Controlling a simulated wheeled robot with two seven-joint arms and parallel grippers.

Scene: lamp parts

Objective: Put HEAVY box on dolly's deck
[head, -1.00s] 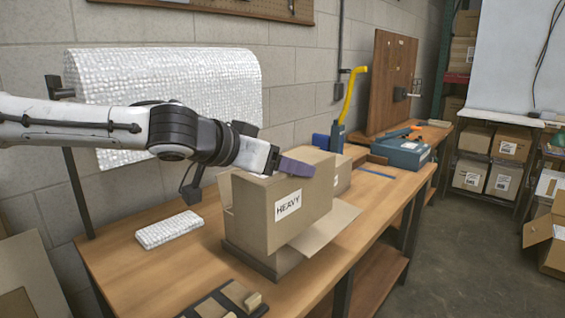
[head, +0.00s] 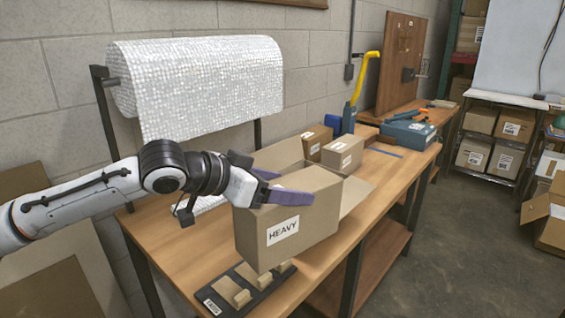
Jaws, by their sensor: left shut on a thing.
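The HEAVY box (head: 290,222) is a tan carton with a white label reading HEAVY on its near side. My left gripper (head: 296,187) is shut on the upper part of this box, with purple fingers along its top edges. The box hangs over the front part of the workbench, apparently raised and slightly tilted; the gap beneath it is hard to judge. The dolly does not show in this view. My right gripper is not in view.
An open carton with raised flaps (head: 279,154) lies behind the held box on the workbench (head: 402,170). Two small cartons (head: 342,154) stand beyond it. A dark tray with tan blocks (head: 243,293) is at the near edge. Bare floor (head: 440,265) lies to the right.

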